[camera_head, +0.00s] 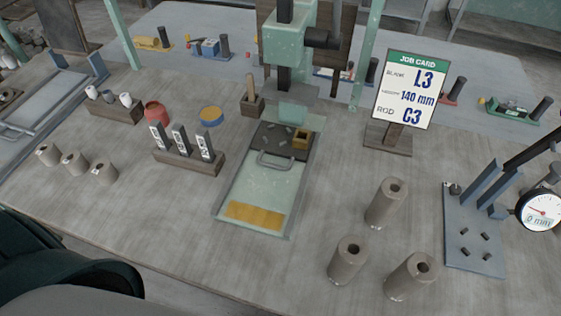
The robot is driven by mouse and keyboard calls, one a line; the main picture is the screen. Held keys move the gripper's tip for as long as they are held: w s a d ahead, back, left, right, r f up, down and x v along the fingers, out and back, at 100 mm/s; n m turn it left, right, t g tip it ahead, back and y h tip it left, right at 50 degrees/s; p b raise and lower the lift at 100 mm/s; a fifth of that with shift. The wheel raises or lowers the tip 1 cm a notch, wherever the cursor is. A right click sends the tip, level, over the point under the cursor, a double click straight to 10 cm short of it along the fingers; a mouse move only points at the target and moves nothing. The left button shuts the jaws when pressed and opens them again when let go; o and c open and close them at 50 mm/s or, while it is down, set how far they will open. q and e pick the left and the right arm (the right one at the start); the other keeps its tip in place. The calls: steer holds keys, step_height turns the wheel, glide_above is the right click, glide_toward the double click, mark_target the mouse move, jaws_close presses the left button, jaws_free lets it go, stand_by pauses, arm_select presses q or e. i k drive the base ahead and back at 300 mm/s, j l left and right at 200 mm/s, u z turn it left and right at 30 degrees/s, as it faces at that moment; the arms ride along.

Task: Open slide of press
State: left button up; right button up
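The press (291,45) is pale green and stands upright at the back middle of the table. A pale green bed (257,190) runs from it toward me, with a yellow strip (253,212) across its near end. The dark slide plate (270,138) lies at the far part of the bed, just in front of the press head. The bed between handle and yellow strip is bare. Neither of my grippers is in view.
A job card (404,90) reads L3, 140 mm, C3. Several grey-brown cylinders (348,260) stand right of the bed, near a blue fixture (473,235) and dial gauge (541,211). A rack (188,155) of labelled blocks stands left.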

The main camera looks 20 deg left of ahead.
mark_target(293, 143)
steer(key=k+l+z, duration=0.1)
steer(key=k, duration=0.3)
steer(key=k+l+z, duration=0.1)
steer(key=k, duration=0.25)
steer(key=k+l+z, duration=0.15)
steer(key=k+l, duration=0.1)
steer(key=k, duration=0.1)
